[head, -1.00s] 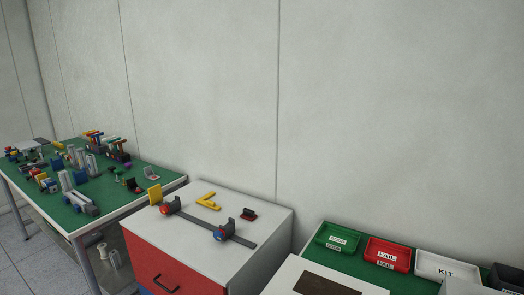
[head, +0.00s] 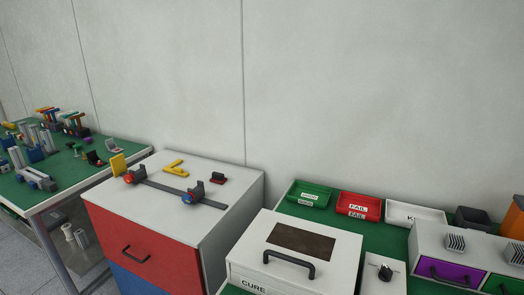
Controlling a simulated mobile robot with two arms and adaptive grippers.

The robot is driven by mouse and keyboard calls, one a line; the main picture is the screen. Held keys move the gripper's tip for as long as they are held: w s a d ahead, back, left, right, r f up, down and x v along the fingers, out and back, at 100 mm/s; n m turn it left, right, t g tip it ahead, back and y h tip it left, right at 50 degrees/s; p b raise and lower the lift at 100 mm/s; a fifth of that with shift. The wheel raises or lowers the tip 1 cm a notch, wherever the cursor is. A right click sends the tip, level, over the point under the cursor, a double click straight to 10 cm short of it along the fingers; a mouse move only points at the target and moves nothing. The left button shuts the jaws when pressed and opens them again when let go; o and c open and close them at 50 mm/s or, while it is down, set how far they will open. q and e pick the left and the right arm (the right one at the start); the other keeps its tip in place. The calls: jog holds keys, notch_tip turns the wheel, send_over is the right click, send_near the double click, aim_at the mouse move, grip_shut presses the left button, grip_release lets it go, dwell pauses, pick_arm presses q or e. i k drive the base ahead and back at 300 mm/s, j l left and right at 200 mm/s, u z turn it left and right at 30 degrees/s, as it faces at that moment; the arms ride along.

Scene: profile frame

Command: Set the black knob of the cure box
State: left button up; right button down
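The cure box (head: 318,222) is a white box with a dark brown panel and a black handle on its top, and a label reading CURE on its front. It stands on a green table at the lower middle right of the head view. The black knob (head: 385,272) sits on a small white panel just right of the box, with a light mark beside it. The lower part of the panel is cut off by the frame. Neither of my grippers shows in the head view.
Behind the box stand a green tray (head: 307,196), a red FAIL tray (head: 358,206) and a white tray (head: 413,214). A drawer unit with a purple drawer (head: 449,271) is on the right. A red-fronted cabinet (head: 142,248) with a rail stands left. A cluttered green table is far left.

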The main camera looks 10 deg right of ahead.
aim_at(385, 273)
jog(key=z, duration=1.15)
